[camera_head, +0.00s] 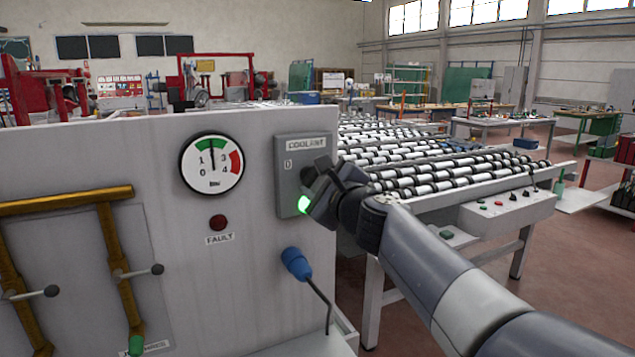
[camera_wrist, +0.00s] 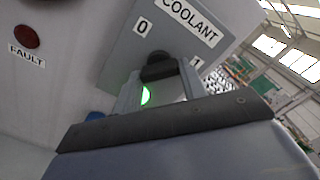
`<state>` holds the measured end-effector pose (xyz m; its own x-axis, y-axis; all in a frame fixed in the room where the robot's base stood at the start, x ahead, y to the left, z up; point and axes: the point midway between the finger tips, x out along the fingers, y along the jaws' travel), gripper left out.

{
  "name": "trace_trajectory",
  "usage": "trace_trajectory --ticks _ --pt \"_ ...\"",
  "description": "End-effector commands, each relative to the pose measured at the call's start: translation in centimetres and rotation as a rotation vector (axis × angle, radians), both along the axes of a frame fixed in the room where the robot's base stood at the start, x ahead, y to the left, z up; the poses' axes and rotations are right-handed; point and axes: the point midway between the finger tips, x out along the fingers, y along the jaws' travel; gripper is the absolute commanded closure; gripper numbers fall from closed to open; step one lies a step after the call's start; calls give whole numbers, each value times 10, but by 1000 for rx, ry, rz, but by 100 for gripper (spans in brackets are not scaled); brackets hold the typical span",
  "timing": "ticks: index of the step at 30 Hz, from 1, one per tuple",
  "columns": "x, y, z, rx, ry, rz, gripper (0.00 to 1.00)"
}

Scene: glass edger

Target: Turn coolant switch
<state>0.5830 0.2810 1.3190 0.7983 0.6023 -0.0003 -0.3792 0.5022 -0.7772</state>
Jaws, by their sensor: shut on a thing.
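The coolant switch is a grey box (camera_head: 288,150) labelled COOLANT on the front of the grey machine panel. In the wrist view the box (camera_wrist: 122,62) shows a 0 at the left and a 1 at the right. Its black knob (camera_wrist: 158,66) sits between the fingers of my gripper (camera_wrist: 160,84). My gripper (camera_head: 314,186) is shut on the knob. A lit green lamp (camera_wrist: 146,95) shows by the fingers, and it also shows in the head view (camera_head: 304,204). The knob's exact pointing direction is hidden by the fingers.
Left of the switch are a round gauge (camera_head: 211,163) and a dark red fault lamp (camera_head: 217,222). A blue nozzle (camera_head: 296,263) on a black stem sits below. Yellow pipes with valve levers (camera_head: 140,271) are at the left. A roller conveyor (camera_head: 450,180) stands behind my arm.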

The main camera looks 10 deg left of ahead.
Motion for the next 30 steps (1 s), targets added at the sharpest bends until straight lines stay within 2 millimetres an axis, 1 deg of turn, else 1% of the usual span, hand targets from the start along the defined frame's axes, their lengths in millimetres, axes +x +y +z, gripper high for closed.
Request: trace_trajectory --ticks 5,11,30 --pt "0 0 -2 -52 -41 0 83" --pt "0 0 -3 -168 -128 0 83" --pt "0 0 -3 -650 -491 1 83"
